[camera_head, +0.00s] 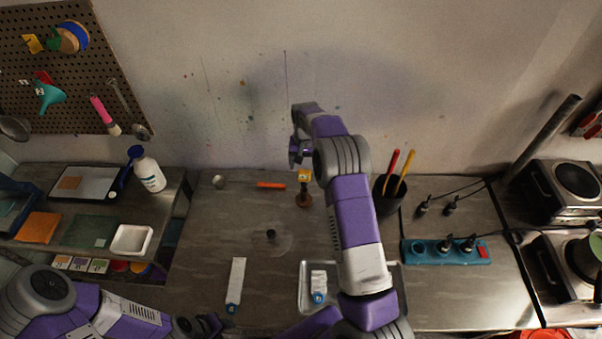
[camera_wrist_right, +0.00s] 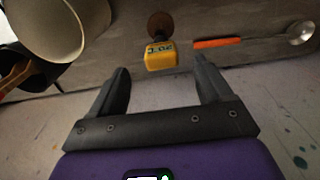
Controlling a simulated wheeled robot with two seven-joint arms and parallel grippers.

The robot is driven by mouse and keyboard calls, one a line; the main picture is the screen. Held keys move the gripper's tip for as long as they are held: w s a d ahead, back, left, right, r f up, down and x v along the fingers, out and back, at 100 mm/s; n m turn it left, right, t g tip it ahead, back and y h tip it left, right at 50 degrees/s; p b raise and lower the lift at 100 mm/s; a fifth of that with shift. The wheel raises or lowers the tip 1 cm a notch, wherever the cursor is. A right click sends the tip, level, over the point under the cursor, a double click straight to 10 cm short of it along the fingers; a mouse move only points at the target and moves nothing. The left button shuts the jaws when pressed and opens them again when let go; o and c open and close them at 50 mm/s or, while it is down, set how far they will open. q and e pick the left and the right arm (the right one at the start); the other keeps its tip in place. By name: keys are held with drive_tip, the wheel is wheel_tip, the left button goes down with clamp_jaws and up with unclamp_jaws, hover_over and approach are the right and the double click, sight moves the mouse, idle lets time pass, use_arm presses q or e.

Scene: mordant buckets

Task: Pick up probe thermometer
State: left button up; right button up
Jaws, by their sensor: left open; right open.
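The probe thermometer (camera_head: 304,175) has a yellow head and stands upright on a round brown base near the back of the grey worktop. In the right wrist view its yellow head (camera_wrist_right: 161,57) shows a readout, with the brown base beyond it. My right gripper (camera_head: 299,153) is open and empty, close to the yellow head. In the right wrist view its two fingers (camera_wrist_right: 161,75) spread to either side of the head, without visible contact. My left gripper (camera_head: 208,325) is open at the front left, far from the thermometer, partly cut off by the frame edge.
An orange-handled spoon (camera_head: 271,185) lies left of the thermometer. The wall is close behind.

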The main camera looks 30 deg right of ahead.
sight(304, 171)
drive_tip(key=shift+s+f, duration=0.15)
drive_tip(key=shift+f, duration=0.45)
drive_tip(key=f+b, duration=0.2)
drive_tip(key=f, duration=0.3)
drive_tip(key=shift+w+d+b, duration=0.1)
drive_tip(key=shift+w+b, duration=0.3)
drive_tip(key=shift+f, duration=0.1)
drive_tip(key=shift+w, duration=0.1)
drive_tip(key=shift+c, duration=1)
drive_tip(key=c, duration=0.8)
drive_tip(key=shift+c, duration=0.3)
